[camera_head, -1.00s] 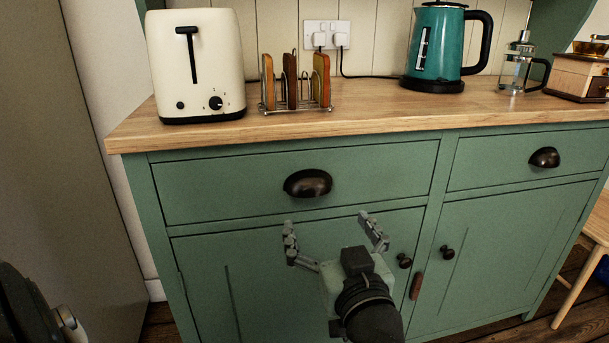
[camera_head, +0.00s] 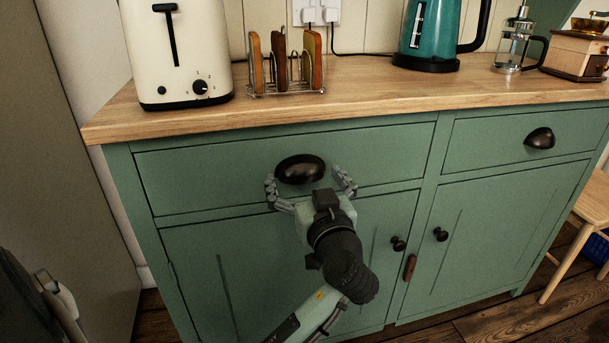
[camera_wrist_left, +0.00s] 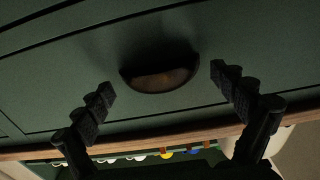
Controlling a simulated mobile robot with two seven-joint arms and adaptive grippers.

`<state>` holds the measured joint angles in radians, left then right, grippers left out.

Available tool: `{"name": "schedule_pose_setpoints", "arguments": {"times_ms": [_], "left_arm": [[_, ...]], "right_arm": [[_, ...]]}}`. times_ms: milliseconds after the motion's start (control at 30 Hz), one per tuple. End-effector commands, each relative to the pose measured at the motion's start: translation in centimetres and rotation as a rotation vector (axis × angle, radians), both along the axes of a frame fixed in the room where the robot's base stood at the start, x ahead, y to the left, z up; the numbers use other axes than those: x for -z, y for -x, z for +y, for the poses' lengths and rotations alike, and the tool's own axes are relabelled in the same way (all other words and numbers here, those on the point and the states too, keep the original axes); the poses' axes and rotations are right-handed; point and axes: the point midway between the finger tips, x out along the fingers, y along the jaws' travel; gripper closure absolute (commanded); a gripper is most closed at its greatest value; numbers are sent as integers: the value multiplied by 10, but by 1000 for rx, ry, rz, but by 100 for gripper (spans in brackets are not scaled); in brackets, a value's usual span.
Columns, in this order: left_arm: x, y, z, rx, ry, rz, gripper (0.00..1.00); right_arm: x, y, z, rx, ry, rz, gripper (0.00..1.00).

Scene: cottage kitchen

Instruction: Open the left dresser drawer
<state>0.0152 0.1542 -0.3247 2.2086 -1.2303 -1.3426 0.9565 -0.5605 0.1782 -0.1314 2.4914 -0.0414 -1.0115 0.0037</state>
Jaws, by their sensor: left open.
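The left dresser drawer (camera_head: 220,179) is a green panel, closed flush with the dresser front. Its dark cup handle (camera_head: 300,168) is at its middle; the handle also shows in the left wrist view (camera_wrist_left: 160,76). My left gripper (camera_head: 311,186) is open in front of the drawer, with one finger on each side of the handle. In the left wrist view the open fingers (camera_wrist_left: 162,92) flank the handle with gaps on both sides. I cannot tell whether they touch the drawer face. My right gripper is not in view.
The wooden worktop (camera_head: 400,101) overhangs just above the drawer. On it stand a cream toaster (camera_head: 178,58), a toast rack (camera_head: 286,70), a teal kettle (camera_head: 428,35) and a French press (camera_head: 514,45). Cupboard doors with knobs (camera_head: 398,243) are below. A wooden chair (camera_head: 590,215) stands at right.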

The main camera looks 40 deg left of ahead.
Motion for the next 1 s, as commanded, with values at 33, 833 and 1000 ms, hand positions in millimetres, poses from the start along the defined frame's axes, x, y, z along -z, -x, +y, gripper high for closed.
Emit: {"name": "schedule_pose_setpoints", "arguments": {"times_ms": [33, 833, 1000], "left_arm": [[0, 0, 0, 0, 0, 0, 4], [0, 0, 0, -1, 0, 0, 70], [1, -1, 2, -2, 1, 0, 70]], "right_arm": [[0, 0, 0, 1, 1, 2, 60], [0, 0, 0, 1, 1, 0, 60], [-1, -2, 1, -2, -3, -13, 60]]}}
